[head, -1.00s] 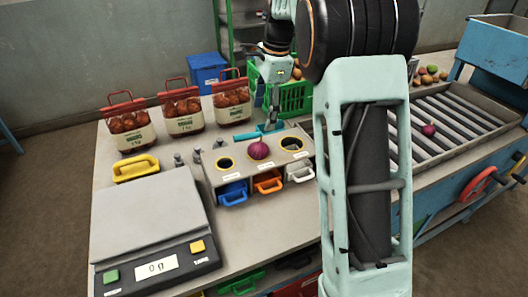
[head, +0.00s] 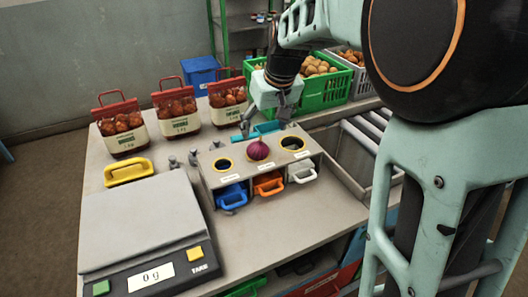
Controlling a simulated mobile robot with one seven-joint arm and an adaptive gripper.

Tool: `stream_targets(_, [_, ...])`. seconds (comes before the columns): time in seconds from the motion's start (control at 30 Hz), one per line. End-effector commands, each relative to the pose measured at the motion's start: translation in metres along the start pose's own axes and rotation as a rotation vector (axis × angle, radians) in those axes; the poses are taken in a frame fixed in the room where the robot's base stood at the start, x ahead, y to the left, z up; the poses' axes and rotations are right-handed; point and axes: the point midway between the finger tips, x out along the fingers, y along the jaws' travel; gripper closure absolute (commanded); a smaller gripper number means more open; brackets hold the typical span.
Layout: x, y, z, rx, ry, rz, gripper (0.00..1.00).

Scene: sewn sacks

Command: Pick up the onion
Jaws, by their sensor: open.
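A purple-red onion (head: 258,149) sits in the middle hole of a grey box with three yellow-ringed holes (head: 225,182), its pointed top upward. My gripper (head: 266,118) is open, just behind the box and above the onion in the picture. Its fingers point down and are apart from the onion, with nothing seen between them. A teal object (head: 262,129) lies behind the box near the fingers and is partly hidden.
Blue, orange and white handles front the box. A scale (head: 145,228) reading 0 g and a yellow-handled tool (head: 129,172) are at left. Three filled sacks (head: 177,112) stand behind. A green crate (head: 327,92) of produce is at the back. My arm covers the right side.

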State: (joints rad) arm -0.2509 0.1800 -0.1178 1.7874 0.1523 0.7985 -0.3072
Motion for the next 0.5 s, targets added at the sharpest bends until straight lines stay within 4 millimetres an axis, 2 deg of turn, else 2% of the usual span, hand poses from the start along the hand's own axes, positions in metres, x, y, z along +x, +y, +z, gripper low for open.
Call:
stream_targets(0.3, [0.045,-0.001,0.001,-0.013,-0.003,-0.001,0.32])
stream_targets(0.5, [0.059,-0.001,0.0,-0.013,-0.001,-0.001,0.32])
